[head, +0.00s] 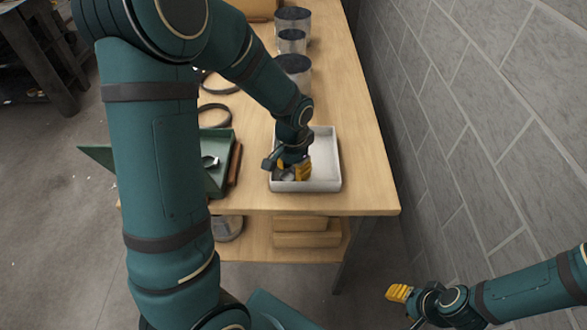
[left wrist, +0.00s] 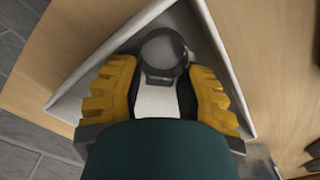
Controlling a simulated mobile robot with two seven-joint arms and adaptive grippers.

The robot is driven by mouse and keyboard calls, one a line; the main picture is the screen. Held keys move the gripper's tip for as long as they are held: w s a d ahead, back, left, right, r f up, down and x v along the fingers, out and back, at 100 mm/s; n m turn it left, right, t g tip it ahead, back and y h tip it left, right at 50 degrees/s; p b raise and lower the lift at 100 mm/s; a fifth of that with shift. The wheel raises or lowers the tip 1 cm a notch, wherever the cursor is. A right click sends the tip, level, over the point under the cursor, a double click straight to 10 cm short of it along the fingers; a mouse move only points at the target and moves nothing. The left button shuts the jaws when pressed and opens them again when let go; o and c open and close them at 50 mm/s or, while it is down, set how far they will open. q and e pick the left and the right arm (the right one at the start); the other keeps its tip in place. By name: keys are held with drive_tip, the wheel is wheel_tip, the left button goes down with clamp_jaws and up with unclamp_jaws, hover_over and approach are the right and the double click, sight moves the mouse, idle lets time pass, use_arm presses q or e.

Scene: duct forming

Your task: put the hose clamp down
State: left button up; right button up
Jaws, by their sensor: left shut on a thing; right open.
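The hose clamp is a thin dark grey ring, between the yellow fingertips in the left wrist view (left wrist: 162,47). My left gripper (head: 292,169) is shut on it; the left wrist view shows the two fingers (left wrist: 158,92) on either side of its near end. The gripper points down inside the outline of the white tray (head: 326,153), near its front left. The tray's walls also show in the left wrist view (left wrist: 212,35). I cannot tell whether the clamp touches the tray floor. My right gripper (head: 398,293) is open and empty, off the table at lower right.
Several grey cylinders (head: 293,66) stand along the back of the wooden table (head: 358,185). A grey block wall (head: 450,110) runs along the right. Wooden blocks (head: 307,239) lie on the lower shelf.

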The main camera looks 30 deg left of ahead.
sight(293, 171)
use_arm(q)
drive_tip(key=shift+f, duration=0.15)
drive_tip(key=o, duration=0.7)
drive_tip(key=shift+r, duration=0.25)
wheel_tip(293, 171, up, 12)
drive_tip(key=p, duration=0.3)
drive_tip(key=shift+s+f, duration=0.1)
